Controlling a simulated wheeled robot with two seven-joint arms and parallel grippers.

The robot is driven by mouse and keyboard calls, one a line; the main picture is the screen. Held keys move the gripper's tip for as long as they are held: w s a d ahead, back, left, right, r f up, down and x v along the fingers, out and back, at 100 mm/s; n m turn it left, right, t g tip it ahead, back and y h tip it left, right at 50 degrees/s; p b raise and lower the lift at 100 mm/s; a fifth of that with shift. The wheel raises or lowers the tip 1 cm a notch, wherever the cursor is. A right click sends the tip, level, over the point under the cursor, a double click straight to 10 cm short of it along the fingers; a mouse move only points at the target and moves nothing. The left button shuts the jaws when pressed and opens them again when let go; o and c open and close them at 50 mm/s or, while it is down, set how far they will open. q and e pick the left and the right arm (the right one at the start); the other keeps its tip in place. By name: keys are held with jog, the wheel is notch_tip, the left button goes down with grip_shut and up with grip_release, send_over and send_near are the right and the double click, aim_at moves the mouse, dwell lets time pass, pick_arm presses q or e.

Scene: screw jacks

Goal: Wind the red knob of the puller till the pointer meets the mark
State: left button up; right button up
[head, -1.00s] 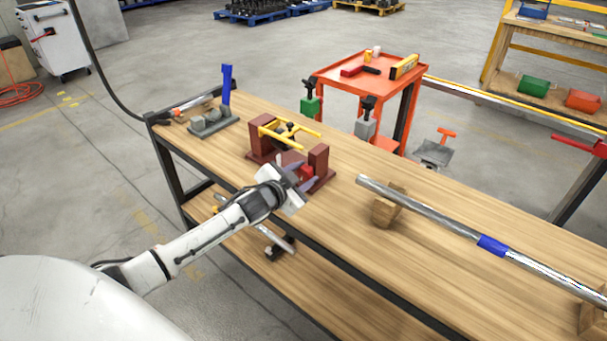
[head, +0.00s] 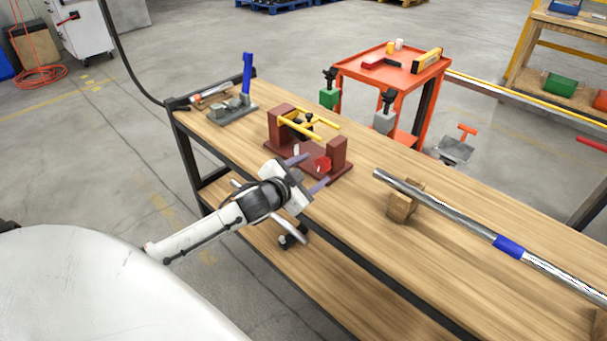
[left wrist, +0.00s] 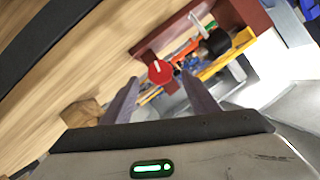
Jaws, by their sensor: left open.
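The puller's yellow frame (head: 312,125) sits in a dark red stand (head: 338,153) on the bench. Its round red knob (head: 323,164) faces my side. In the left wrist view the red knob (left wrist: 160,73) carries a short white line near its top. My left gripper (head: 311,172) is open, in front of the knob on the near side. In the wrist view its fingers (left wrist: 158,84) point toward the knob, which shows in the gap between their tips, apparently clear of both. The pointer and mark cannot be made out. My right gripper is not in view.
A metal bar (head: 455,227) with a blue band rests on a wooden block (head: 404,202) to the right. A grey fixture with a blue lever (head: 247,75) stands at the bench's far left. The wooden bench top (head: 350,215) is bare between puller and block.

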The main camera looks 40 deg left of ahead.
pick_arm(q)
jog(key=shift+v, duration=2.5)
